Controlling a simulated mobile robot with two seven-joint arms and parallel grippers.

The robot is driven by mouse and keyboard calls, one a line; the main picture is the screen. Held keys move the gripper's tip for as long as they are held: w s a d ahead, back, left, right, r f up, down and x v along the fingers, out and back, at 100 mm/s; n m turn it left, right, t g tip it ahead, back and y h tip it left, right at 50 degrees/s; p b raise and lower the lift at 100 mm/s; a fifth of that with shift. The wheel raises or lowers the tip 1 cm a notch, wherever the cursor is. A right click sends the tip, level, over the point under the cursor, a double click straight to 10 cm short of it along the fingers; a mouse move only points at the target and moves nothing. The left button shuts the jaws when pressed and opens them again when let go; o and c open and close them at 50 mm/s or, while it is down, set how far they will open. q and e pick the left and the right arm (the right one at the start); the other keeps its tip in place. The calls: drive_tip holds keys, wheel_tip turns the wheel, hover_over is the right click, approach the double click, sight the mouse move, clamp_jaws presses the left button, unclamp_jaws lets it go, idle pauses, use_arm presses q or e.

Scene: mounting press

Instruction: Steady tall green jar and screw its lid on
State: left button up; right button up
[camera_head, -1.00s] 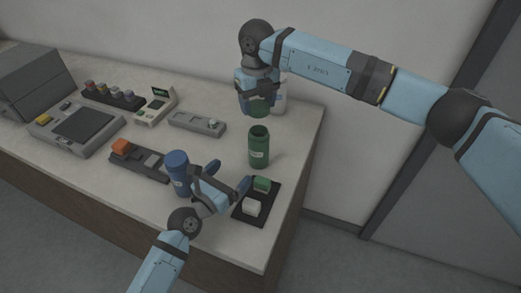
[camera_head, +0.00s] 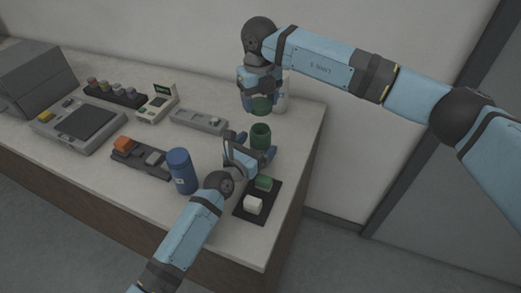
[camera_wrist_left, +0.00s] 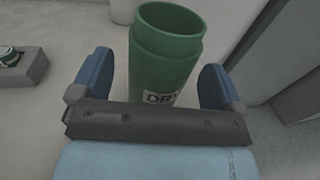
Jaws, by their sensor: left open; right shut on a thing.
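The tall green jar (camera_head: 261,133) stands upright and open-topped near the right end of the bench. In the left wrist view the jar (camera_wrist_left: 165,62) stands between the two blue fingers and its label is partly hidden. My left gripper (camera_head: 252,157) is open around the jar's lower body, with gaps on both sides in the wrist view (camera_wrist_left: 160,88). My right gripper (camera_head: 259,97) is shut on the green lid (camera_head: 262,105), holding it above and behind the jar's mouth.
A blue jar (camera_head: 180,171) stands left of my left gripper. A black mat (camera_head: 243,212) with a green and a white block lies in front. A white bottle (camera_head: 281,95) stands behind the lid. Grey trays and devices (camera_head: 75,127) fill the left side.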

sight(260, 124)
use_arm(q)
drive_tip(key=shift+w+d, duration=0.1)
drive_tip(key=shift+w, duration=0.1)
drive_tip(key=c, duration=1.3)
drive_tip(key=shift+c, duration=0.2)
use_arm(e)
drive_tip(key=shift+f, duration=2.5)
drive_tip(key=shift+f, duration=0.1)
drive_tip(key=shift+f, duration=0.8)
drive_tip(key=shift+f, duration=0.55)
